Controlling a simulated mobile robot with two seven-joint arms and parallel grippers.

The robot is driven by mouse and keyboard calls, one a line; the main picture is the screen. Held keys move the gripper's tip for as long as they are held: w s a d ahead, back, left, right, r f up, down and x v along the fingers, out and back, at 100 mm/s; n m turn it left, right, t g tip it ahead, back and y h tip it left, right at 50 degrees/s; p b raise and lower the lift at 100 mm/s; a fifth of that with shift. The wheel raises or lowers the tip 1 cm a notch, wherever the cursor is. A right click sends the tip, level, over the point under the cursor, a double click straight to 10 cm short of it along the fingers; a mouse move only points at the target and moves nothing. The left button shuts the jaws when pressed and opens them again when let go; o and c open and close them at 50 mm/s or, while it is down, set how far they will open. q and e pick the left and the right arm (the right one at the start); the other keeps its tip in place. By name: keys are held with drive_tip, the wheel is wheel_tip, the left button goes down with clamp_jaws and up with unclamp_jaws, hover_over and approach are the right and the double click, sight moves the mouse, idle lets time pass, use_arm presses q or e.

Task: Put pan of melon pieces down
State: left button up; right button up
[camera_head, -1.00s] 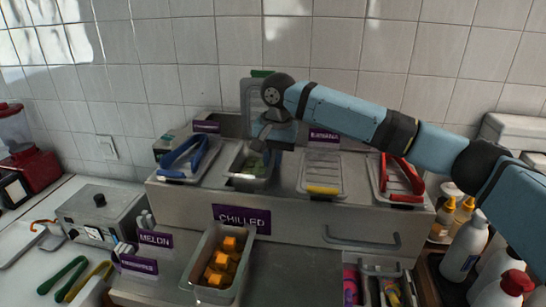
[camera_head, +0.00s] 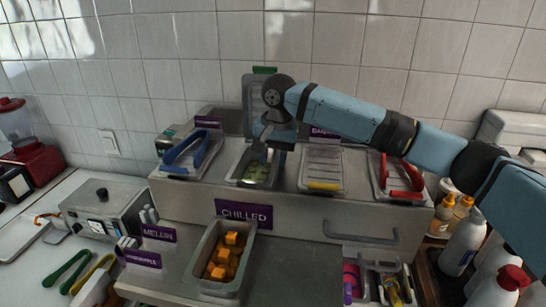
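A grey pan with pale green pieces (camera_head: 256,172) sits at an opening in the top of the chilled counter, left of centre. My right gripper (camera_head: 270,142) points down at the pan's back right edge. Its fingers are dark and small here, so I cannot tell whether they grip the rim. A second grey pan (camera_head: 246,270) holds orange cubes (camera_head: 226,254) on the lower front surface, beside the purple melon label (camera_head: 159,233). My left gripper is not in view.
The chilled counter (camera_head: 290,217) also bears blue tongs (camera_head: 190,152), a pan with a ridged lid (camera_head: 322,166) and red tongs (camera_head: 401,176). A clear lid with a green edge (camera_head: 262,95) stands behind my gripper. Bottles (camera_head: 462,244) stand at right. The lower surface right of the orange cubes is clear.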

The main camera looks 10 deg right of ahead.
drive_tip(key=shift+d+f, duration=0.1)
drive_tip(key=shift+f, duration=0.1)
drive_tip(key=shift+b, duration=0.3)
wheel_tip(320, 180, up, 13)
drive_tip(key=b, duration=0.2)
drive_tip(key=shift+s+d+r, duration=0.2)
drive_tip(key=shift+d, duration=0.25)
drive_tip(key=shift+f, duration=0.1)
